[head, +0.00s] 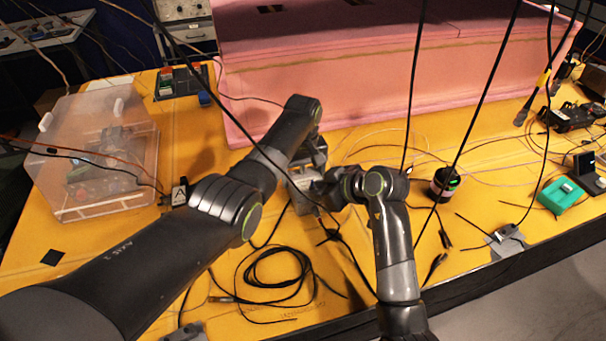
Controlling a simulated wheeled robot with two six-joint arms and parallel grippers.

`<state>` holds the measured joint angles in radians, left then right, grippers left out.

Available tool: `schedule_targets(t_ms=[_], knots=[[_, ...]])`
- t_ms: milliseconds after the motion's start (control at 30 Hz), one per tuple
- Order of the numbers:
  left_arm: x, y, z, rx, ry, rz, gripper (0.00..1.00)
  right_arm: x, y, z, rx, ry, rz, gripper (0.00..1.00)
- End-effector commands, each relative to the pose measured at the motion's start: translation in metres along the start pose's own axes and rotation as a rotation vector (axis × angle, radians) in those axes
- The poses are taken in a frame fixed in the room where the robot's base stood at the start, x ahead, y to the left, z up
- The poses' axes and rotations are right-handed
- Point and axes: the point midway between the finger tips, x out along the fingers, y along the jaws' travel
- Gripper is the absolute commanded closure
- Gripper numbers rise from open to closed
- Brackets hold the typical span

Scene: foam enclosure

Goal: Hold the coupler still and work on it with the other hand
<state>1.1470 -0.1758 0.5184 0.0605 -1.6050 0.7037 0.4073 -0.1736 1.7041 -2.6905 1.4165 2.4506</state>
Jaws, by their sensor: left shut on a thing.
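The coupler looks to be the small pale grey block (302,183) between my two grippers, just above the yellow table; the arms partly cover it. My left gripper (312,160) points down at its upper end and is shut on it, though the fingertips are hard to make out. My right gripper (322,188) reaches in from the right, close beside the block. Whether it touches the block, and whether its fingers are open or shut, I cannot tell.
A pink foam block (330,75) stands behind. A clear plastic box (75,185) is at the left. A coiled black cable (265,275) lies in front. A black cylinder (446,185) and a green box (560,196) stand to the right. Black cables hang across the view.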

Motion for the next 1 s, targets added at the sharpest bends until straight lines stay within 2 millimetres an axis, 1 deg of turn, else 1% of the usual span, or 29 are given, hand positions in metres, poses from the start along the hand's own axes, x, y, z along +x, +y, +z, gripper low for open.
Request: schedule_targets(t_ms=[33,100,533,833,1000], knots=[[-0.0003,0.0002,0.0002,0.000,0.000,0.000,0.56,0.0000,-0.0001,-0.0001,0.000,0.000,-0.001,0.64],[-0.0003,0.0003,0.0001,0.000,0.000,0.000,0.56,0.0000,-0.0002,-0.0001,0.000,0.000,-0.001,0.57],[-0.0003,0.0003,0.0000,0.000,0.000,0.001,0.56,0.0002,0.0003,-0.0001,-0.010,-0.001,-0.013,0.57],[-0.0005,0.0003,-0.0002,0.000,0.001,0.001,0.56,0.0009,0.0052,-0.0003,-0.162,-0.004,-0.204,0.57],[-0.0004,0.0003,-0.0002,0.000,0.001,0.001,0.56,0.0009,0.0045,-0.0006,-0.195,0.000,-0.249,0.57]])
